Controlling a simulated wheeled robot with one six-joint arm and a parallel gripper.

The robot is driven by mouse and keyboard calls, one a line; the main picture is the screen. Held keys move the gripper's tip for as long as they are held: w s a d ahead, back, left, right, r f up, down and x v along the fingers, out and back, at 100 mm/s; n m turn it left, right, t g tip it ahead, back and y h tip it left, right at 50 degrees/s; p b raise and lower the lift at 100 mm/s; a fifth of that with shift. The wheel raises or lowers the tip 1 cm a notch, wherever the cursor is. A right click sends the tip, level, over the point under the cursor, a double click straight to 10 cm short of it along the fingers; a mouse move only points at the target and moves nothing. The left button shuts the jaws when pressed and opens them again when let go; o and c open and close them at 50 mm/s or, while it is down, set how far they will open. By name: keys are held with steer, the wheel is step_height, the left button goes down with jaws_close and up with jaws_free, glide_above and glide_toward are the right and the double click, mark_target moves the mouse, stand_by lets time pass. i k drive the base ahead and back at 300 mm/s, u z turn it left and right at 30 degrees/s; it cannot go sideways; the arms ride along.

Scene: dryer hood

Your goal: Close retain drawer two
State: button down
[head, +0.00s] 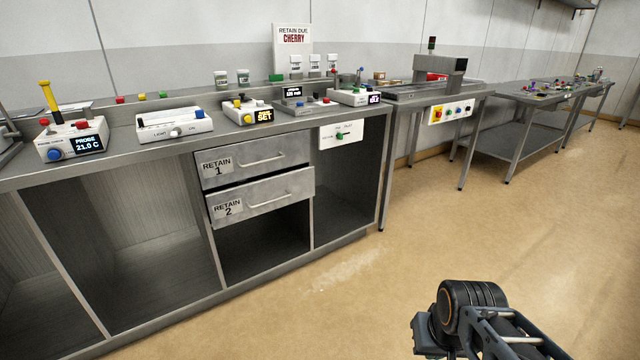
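Retain drawer two (258,196) is the lower of two grey metal drawers in the bench, with a "RETAIN 2" label at its left and a bar handle (264,192). Its front appears to stand out a little from the bench, with a dark gap along its top edge. Retain drawer one (252,162) sits directly above it and looks about flush. Part of my arm shows at the bottom right, well apart from the drawers. My gripper's fingertips do not show, and nothing touches either drawer.
The bench (150,152) carries several control boxes and has open bays beside and below the drawers. A steel table (440,96) with a machine stands to the right, other tables beyond. The tan floor (400,260) before the bench is clear.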

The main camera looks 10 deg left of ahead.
mark_target(227, 205)
steer(key=u, duration=0.65)
steer(key=i, duration=0.45)
steer(key=u, duration=0.8)
steer(key=i, duration=1.45)
steer(key=z, duration=0.75)
